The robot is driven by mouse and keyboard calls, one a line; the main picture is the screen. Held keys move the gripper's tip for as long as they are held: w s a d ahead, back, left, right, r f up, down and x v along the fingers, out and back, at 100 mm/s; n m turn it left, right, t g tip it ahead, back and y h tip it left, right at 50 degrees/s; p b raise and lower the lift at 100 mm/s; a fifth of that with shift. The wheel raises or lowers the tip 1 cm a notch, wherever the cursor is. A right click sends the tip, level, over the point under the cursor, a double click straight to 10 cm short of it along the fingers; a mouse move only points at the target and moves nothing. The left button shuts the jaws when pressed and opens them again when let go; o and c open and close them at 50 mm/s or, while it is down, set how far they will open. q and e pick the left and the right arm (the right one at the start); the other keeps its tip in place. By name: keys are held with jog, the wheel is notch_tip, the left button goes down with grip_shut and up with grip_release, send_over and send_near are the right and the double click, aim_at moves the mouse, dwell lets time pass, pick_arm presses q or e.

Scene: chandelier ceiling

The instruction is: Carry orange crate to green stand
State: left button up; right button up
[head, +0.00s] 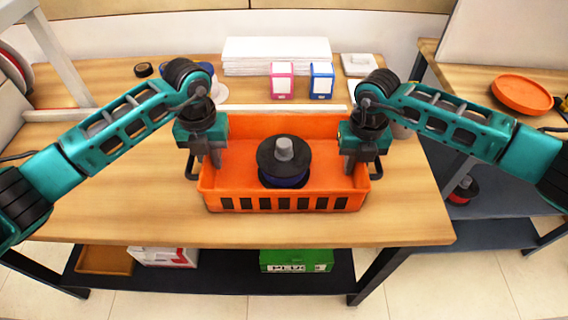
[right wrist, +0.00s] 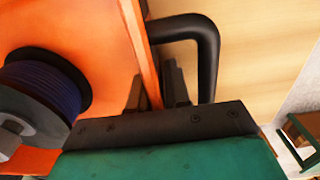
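The orange crate (head: 286,203) stands level on the wooden table and holds a dark spool (head: 283,163) with a grey hub. My left gripper (head: 214,160) points down at the crate's left wall, beside the black left handle; whether its fingers are closed on the wall is hidden. My right gripper (head: 352,163) is at the right wall. In the right wrist view its fingers (right wrist: 157,88) are apart, one on each side of the crate wall, inside the black handle (right wrist: 207,60). A partly cut-off green-framed stand (right wrist: 303,135) with a brown top shows at that view's right edge.
White stacked sheets (head: 276,56), a pink holder (head: 282,81) and a blue holder (head: 321,81) stand behind the crate. A second table (head: 462,82) bears an orange round tray (head: 522,93). A green case (head: 296,261) lies on the lower shelf. The table front is clear.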

pick_arm(q)
grip_shut()
pick_arm(e)
grip_shut()
pick_arm(q)
jog(key=shift+r, duration=0.2)
pick_arm(e)
jog(key=shift+r, duration=0.15)
